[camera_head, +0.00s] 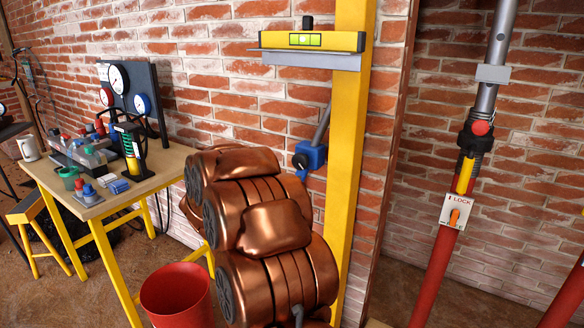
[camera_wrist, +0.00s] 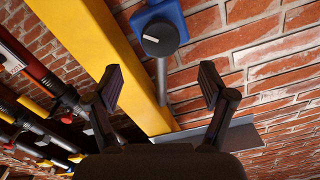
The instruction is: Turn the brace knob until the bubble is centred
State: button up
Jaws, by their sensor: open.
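The brace knob (camera_wrist: 160,40) is a dark round cap with a pale mark, on a blue housing (camera_head: 314,155) fixed beside the yellow post (camera_head: 355,120). In the wrist view it lies between and beyond the tips of my gripper (camera_wrist: 160,75). My gripper is open and empty, its two dark fingers wide apart and not touching the knob. In the head view my gripper is hidden behind my copper-coloured arm. The yellow spirit level (camera_head: 345,41) rests on a grey ledge high on the post. Its green vial (camera_head: 305,40) shows, but the bubble's exact place is too small to tell.
A grey rod runs from the blue housing along the post. A red prop (camera_head: 435,270) with a LOCK plate (camera_head: 456,211) leans at the right. A workbench (camera_head: 160,165) with gauges and bottles and a red bucket (camera_head: 178,297) stand at the left. The brick wall is close behind the knob.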

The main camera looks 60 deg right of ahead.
jog(key=shift+a, duration=1.35)
